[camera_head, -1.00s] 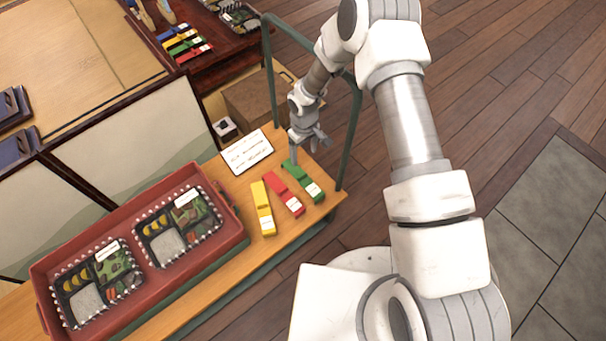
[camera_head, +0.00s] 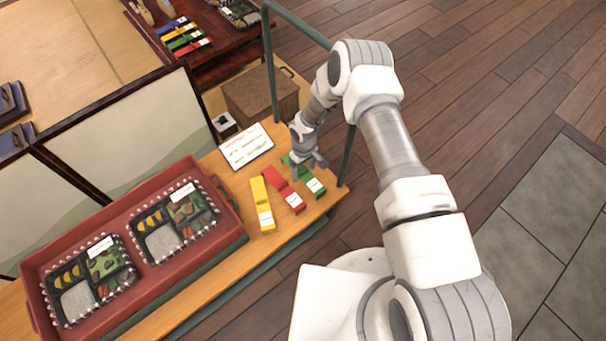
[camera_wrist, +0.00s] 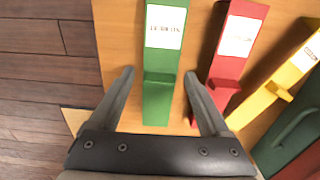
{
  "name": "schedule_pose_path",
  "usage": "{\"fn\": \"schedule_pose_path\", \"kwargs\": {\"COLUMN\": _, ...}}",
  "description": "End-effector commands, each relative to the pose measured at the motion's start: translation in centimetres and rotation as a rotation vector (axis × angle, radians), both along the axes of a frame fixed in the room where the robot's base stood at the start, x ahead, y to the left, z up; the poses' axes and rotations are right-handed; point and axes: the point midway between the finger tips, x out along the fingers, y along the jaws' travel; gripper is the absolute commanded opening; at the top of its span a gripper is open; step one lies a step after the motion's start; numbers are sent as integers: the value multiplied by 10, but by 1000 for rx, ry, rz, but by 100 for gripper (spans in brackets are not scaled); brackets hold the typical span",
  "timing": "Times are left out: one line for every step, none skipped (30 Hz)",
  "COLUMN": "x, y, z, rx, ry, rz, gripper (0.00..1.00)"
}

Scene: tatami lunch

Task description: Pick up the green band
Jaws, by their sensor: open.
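The green band (camera_head: 315,186) lies on the wooden cart top near its right end, partly hidden by my gripper in the head view. In the wrist view the green band (camera_wrist: 159,85) runs lengthwise between my fingers, with a white label at its far part and a raised ridge near its middle. My gripper (camera_wrist: 160,82) is open, one finger on each side of the band, with no visible contact on the left. The right finger is close to the red band (camera_wrist: 226,75). The gripper (camera_head: 309,170) also shows low over the bands in the head view.
A yellow band (camera_head: 262,205) lies left of the red one. A white printed card (camera_head: 246,146) lies behind them. A red tray (camera_head: 237,240) with two lunch boxes stands at left. A green cart rail (camera_head: 349,155) rises beside my arm.

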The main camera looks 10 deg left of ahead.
Motion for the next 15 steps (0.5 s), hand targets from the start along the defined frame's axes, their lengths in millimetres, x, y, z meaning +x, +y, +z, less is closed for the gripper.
{"fn": "schedule_pose_path", "kwargs": {"x": -1, "y": 0, "z": -10, "rx": 0, "ry": 1, "rz": -1, "gripper": 80}}
{"fn": "schedule_pose_path", "kwargs": {"x": -1, "y": 0, "z": -12, "rx": 0, "ry": 1, "rz": -1, "gripper": 80}}
{"fn": "schedule_pose_path", "kwargs": {"x": -1, "y": 0, "z": -14, "rx": -1, "ry": 1, "rz": -1, "gripper": 80}}
{"fn": "schedule_pose_path", "kwargs": {"x": 0, "y": 0, "z": -14, "rx": 0, "ry": 0, "rz": -1, "gripper": 80}}
{"fn": "schedule_pose_path", "kwargs": {"x": 0, "y": 0, "z": -14, "rx": 0, "ry": 0, "rz": -1, "gripper": 80}}
{"fn": "schedule_pose_path", "kwargs": {"x": 0, "y": 0, "z": -13, "rx": 0, "ry": 0, "rz": -1, "gripper": 80}}
{"fn": "schedule_pose_path", "kwargs": {"x": 0, "y": 0, "z": -13, "rx": 0, "ry": 0, "rz": -1, "gripper": 80}}
{"fn": "schedule_pose_path", "kwargs": {"x": 0, "y": 0, "z": -13, "rx": 0, "ry": 0, "rz": -1, "gripper": 80}}
{"fn": "schedule_pose_path", "kwargs": {"x": 0, "y": 0, "z": -13, "rx": 0, "ry": 0, "rz": -1, "gripper": 80}}
{"fn": "schedule_pose_path", "kwargs": {"x": 0, "y": 0, "z": -13, "rx": 0, "ry": 0, "rz": -1, "gripper": 76}}
{"fn": "schedule_pose_path", "kwargs": {"x": 0, "y": 0, "z": -13, "rx": 0, "ry": 0, "rz": -1, "gripper": 71}}
{"fn": "schedule_pose_path", "kwargs": {"x": 0, "y": 0, "z": -13, "rx": 0, "ry": 0, "rz": -1, "gripper": 64}}
{"fn": "schedule_pose_path", "kwargs": {"x": 0, "y": 0, "z": -13, "rx": 0, "ry": 0, "rz": -1, "gripper": 58}}
{"fn": "schedule_pose_path", "kwargs": {"x": 0, "y": 0, "z": -13, "rx": 0, "ry": 0, "rz": -1, "gripper": 53}}
{"fn": "schedule_pose_path", "kwargs": {"x": 0, "y": 0, "z": -13, "rx": 0, "ry": 0, "rz": -1, "gripper": 46}}
